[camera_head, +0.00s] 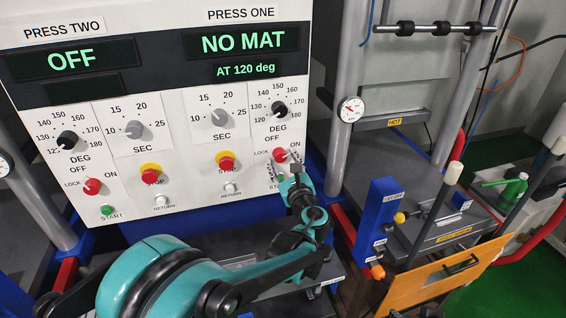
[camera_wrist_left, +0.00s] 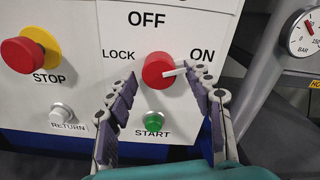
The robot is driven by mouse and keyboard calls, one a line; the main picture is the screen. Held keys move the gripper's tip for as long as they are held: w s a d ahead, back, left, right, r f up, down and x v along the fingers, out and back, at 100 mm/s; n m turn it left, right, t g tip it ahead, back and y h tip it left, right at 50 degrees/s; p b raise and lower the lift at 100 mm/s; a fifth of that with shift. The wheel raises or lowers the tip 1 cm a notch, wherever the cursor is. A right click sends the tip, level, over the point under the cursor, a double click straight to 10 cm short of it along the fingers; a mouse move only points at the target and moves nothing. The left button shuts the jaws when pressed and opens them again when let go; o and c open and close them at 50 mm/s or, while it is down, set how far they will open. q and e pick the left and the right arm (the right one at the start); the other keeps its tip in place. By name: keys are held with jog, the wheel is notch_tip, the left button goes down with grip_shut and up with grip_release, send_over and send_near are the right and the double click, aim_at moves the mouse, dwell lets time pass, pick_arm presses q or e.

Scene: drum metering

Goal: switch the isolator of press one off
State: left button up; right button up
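The isolator of press one is a round red knob (camera_head: 280,155) at the lower right of the white panel, with OFF above it, LOCK to its left and ON to its right. In the left wrist view the red knob (camera_wrist_left: 157,70) has its white pointer turned right, towards ON. My left gripper (camera_head: 284,163) is open in front of the knob. In the left wrist view its fingers (camera_wrist_left: 162,76) stand to the left and right of the knob, with gaps showing; I cannot tell how deep they reach. My right gripper is not in view.
Below the knob is a green START button (camera_wrist_left: 154,122). To its left are a red STOP button (camera_wrist_left: 24,54) on yellow and a white RETURN button (camera_wrist_left: 61,113). Press one's display (camera_head: 250,42) reads NO MAT. A grey press column (camera_head: 345,110) stands right of the panel.

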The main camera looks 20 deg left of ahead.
pick_arm(q)
jog(key=c, duration=0.9)
jog(key=shift+n, duration=0.4)
jog(key=n, duration=0.3)
jog(key=shift+n, duration=0.3)
jog(key=n, duration=0.4)
jog(key=shift+r+n, duration=0.1)
jog(key=shift+n, duration=0.2)
jog(key=n, duration=0.4)
jog(key=shift+d, duration=0.1)
jog(key=n, duration=0.4)
jog(key=shift+r+n, duration=0.1)
jog(key=shift+n, duration=0.5)
